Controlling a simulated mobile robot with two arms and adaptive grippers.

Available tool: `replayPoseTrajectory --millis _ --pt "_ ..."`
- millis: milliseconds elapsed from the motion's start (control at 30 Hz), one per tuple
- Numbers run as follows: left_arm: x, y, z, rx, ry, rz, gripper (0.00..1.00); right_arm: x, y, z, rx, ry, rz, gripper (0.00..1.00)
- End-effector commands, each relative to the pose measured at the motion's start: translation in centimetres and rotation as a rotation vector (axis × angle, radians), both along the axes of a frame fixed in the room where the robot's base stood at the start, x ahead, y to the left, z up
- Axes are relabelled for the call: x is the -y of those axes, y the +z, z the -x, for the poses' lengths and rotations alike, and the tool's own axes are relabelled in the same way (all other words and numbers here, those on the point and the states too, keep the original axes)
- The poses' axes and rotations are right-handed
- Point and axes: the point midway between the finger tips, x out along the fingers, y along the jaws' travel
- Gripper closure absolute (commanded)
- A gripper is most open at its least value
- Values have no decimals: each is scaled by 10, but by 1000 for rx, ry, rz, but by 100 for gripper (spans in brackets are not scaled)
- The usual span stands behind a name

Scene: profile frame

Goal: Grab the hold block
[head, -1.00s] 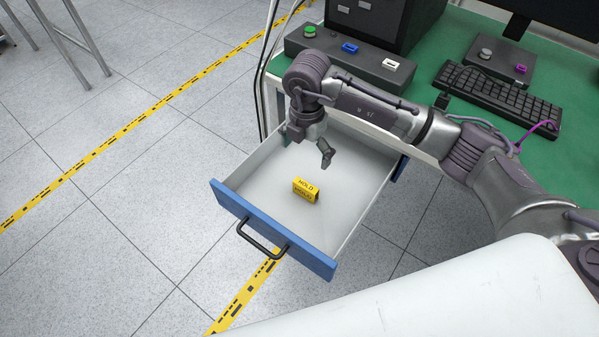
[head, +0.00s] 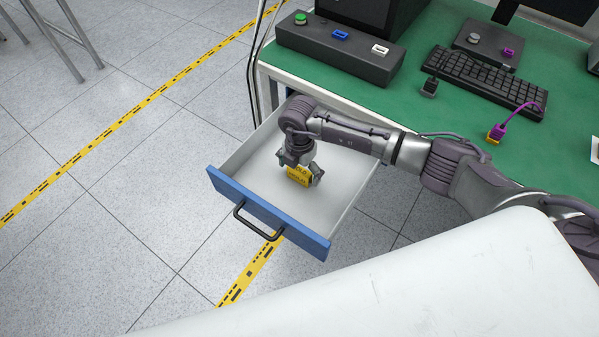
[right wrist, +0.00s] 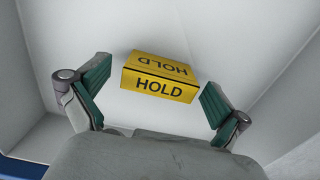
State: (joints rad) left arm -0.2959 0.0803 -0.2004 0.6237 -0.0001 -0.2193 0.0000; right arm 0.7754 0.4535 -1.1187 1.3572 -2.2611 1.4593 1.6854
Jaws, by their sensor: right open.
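The yellow hold block (head: 298,176), marked HOLD in black, lies in the open drawer (head: 262,213). In the head view my right gripper (head: 301,174) is down in the drawer at the block and partly covers it. In the right wrist view the hold block (right wrist: 160,80) lies on the white drawer floor. The two green-padded fingers of my right gripper (right wrist: 155,90) are open, one on each side of the block, with a gap at both sides. My left gripper is not in view.
The drawer's walls and blue front (head: 265,212) with a black handle stand around my right gripper. The green desk (head: 385,106) above holds a button box (head: 335,50), a keyboard (head: 483,83) and a purple cable with a yellow plug (head: 496,133).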

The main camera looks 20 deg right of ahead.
Motion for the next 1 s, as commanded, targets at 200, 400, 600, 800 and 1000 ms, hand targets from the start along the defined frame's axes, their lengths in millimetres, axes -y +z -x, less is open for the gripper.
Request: replayPoseTrajectory --millis 200,400,600,800,1000 --pt "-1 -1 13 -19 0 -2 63 0 -1 0 1 0 -1 2" --pt "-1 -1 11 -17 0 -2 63 0 0 0 1 -1 -1 35" --pt "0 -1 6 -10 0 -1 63 0 0 0 1 -1 -1 46" --pt "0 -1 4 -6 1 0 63 0 1 0 2 -1 -1 46" --pt "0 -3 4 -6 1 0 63 0 14 -1 4 -2 -2 46"
